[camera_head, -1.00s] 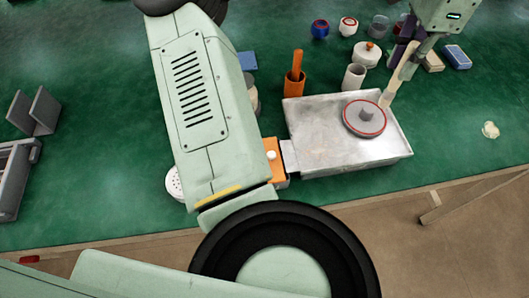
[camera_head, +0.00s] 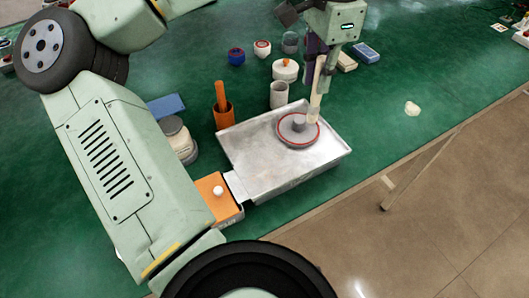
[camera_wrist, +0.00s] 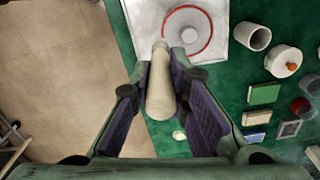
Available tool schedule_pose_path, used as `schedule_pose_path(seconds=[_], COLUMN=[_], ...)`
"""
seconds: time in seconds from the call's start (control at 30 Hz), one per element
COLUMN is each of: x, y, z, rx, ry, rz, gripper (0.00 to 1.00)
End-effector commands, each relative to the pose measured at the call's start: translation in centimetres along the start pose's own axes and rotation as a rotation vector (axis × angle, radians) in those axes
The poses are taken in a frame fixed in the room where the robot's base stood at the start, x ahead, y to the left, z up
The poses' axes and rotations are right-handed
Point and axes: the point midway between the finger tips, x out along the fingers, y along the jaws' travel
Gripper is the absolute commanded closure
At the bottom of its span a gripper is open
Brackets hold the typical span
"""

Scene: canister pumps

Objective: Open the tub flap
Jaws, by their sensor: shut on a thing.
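A shallow silver metal tub (camera_head: 265,180) stands on the green table in the head view. A grey round flap (camera_head: 288,138) with a red ring and central knob lies on its top; it looks flat. The wrist view shows the flap (camera_wrist: 187,40) and part of the tub (camera_wrist: 228,55) at the top. My gripper (camera_wrist: 160,62) is shut on a pale beige rod (camera_wrist: 159,90), held between both fingers. In the head view the rod (camera_head: 317,95) slants down to the flap's right edge. I cannot tell whether its tip touches the flap.
An orange block (camera_head: 208,186) with a white knob adjoins the tub's left corner. Behind the tub stand an orange cup (camera_head: 223,116), a pale cylinder (camera_head: 279,95) and a white lidded pot (camera_head: 285,72). The table right of the tub is mostly clear.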

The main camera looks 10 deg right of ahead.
Motion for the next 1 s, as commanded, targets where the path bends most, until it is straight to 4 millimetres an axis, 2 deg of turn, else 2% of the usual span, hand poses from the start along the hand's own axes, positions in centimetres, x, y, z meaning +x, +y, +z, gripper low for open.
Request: schedule_pose_path(seconds=[0.03,0.2,0.3,0.4,0.5,0.57,0.67,1.0], x=[1.1,2.4,3.2,4.0,4.4,4.4,4.4,5.0], y=[1.5,7.7,10.8,13.0,14.2,14.3,13.2,4.8], z=[0.6,3.9,6.2,8.0,9.2,9.4,9.1,5.9], rx=[0.005,0.009,0.006,0.002,-0.003,-0.005,-0.007,-0.007], ry=[-0.001,-0.003,-0.005,-0.007,-0.008,-0.007,-0.008,-0.009], rz=[-0.004,-0.006,-0.004,-0.003,-0.001,0.001,0.005,0.005], gripper=[1.00,1.00,1.00,1.00,1.00,1.00,1.00,1.00])
